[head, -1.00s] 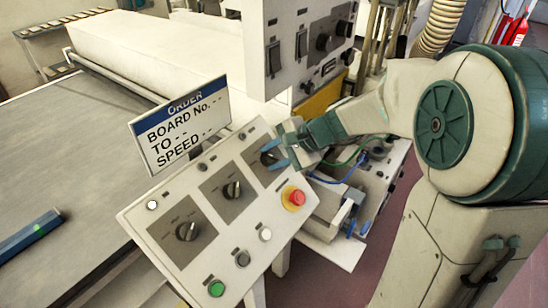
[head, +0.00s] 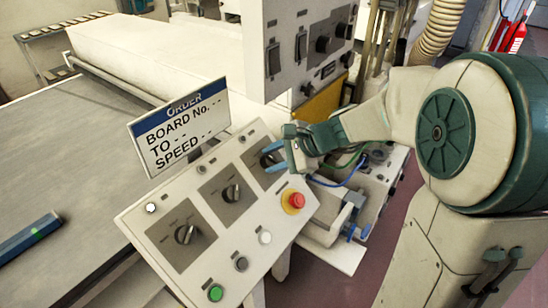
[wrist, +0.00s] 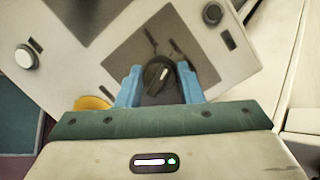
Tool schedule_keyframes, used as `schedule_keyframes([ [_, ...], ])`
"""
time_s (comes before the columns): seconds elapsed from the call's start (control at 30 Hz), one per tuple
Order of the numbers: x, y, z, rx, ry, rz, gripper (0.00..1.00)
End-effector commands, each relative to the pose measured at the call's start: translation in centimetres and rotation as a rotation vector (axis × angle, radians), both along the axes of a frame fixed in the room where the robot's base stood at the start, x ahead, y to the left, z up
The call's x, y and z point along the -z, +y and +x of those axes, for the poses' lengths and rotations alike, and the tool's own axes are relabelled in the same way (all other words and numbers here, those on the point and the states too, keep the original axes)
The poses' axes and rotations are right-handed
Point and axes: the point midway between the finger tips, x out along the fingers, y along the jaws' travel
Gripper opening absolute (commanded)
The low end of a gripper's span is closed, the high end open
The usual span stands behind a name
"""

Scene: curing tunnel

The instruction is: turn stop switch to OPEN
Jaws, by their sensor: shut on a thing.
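The switch in my grip is a black rotary knob (wrist: 158,76) on a dark square plate at the upper right of the sloped control panel (head: 165,213). In the wrist view its pale pointer line is tilted. My gripper (head: 273,160) has its blue fingers around this knob, one on each side, and is shut on it. In the head view the fingers partly hide the knob. I cannot read the labels around it. Two more black knobs, a middle one (head: 232,193) and a lower left one (head: 185,234), sit on their own dark plates.
A red stop button (head: 296,200) on a yellow ring is close below my gripper. A green button (head: 215,293) and white buttons line the panel. An order sign (head: 180,125) stands behind it. A white cabinet with switches (head: 300,45) rises behind my gripper.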

Motion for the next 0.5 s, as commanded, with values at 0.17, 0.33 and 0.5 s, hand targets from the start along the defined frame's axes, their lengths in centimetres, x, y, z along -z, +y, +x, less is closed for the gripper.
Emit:
schedule_keyframes([
  [0.17,-0.07,-0.02,0.04,0.000,-0.002,-0.001,0.55],
  [0.33,-0.04,-0.01,0.02,0.000,-0.002,-0.001,0.55],
  [0.5,-0.30,-0.30,-0.07,0.000,-0.003,0.000,0.55],
])
